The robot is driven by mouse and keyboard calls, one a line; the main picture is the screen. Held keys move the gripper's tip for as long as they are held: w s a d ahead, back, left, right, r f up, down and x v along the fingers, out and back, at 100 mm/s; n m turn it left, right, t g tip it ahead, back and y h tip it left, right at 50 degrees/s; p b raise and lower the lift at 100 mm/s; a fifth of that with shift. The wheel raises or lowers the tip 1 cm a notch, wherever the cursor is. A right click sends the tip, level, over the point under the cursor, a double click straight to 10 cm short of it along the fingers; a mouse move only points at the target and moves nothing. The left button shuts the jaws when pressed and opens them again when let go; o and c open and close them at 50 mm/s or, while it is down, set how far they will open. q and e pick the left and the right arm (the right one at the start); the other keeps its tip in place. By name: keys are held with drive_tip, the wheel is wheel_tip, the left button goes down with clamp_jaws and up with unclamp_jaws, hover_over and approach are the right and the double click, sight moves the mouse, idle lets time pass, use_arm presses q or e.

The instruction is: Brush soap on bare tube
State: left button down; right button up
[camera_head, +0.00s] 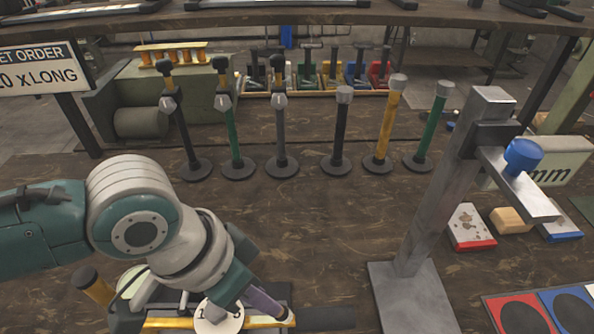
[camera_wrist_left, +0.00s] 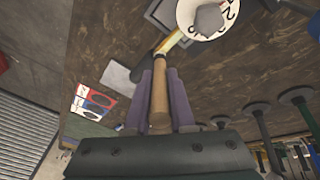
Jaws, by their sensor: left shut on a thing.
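My left gripper (camera_head: 284,318) is low in the head view, beside the right part of a fixture with a round white numbered dial (camera_head: 218,315). In the left wrist view, its purple fingers (camera_wrist_left: 160,95) are shut on a tan wooden handle (camera_wrist_left: 159,88). The handle's far end meets a yellow bar by the dial (camera_wrist_left: 208,14); whether they touch or join I cannot tell. A golden-yellow bar (camera_head: 172,322), possibly the tube, lies across the fixture under the dial. No brush bristles or soap can be made out. My right gripper is not in view.
A grey metal stand (camera_head: 420,235) with a blue knob (camera_head: 523,155) rises right of the gripper. Several upright posts on round bases, one green (camera_head: 230,130), stand behind. Red and blue panels (camera_head: 520,312) lie front right. The bench middle is clear.

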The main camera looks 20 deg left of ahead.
use_arm(q)
drive_tip(key=p+v, duration=0.1)
drive_tip(key=v, duration=0.1)
drive_tip(key=shift+r, duration=0.45)
wheel_tip(320, 180, up, 5)
drive_tip(key=p, duration=0.5)
drive_tip(key=shift+p, duration=0.35)
drive_tip(key=shift+f, duration=0.1)
